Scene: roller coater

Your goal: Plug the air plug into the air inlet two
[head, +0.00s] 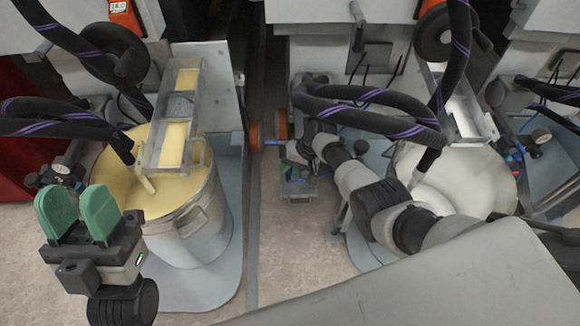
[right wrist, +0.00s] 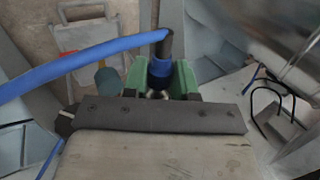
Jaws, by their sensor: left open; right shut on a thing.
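The air plug (right wrist: 158,68) is a dark cylinder with a blue collar, seen in the right wrist view. My right gripper (right wrist: 160,78) is shut on it, with one green finger on each side. A blue hose (right wrist: 80,66) runs left from the plug's top. In the head view my right arm reaches to the middle, between the two bucket stations; its fingertips and the plug are hard to make out there. My left gripper (head: 78,213) is open and empty at the lower left, its green fingers apart. I cannot pick out air inlet two with certainty.
A bucket of yellow paint (head: 185,225) stands at left, and a bucket of white paint (head: 465,185) at right behind my right arm. Thick black hoses (head: 375,95) hang above. An orange wheel (head: 281,125) is close to my right gripper. A narrow floor gap lies between stations.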

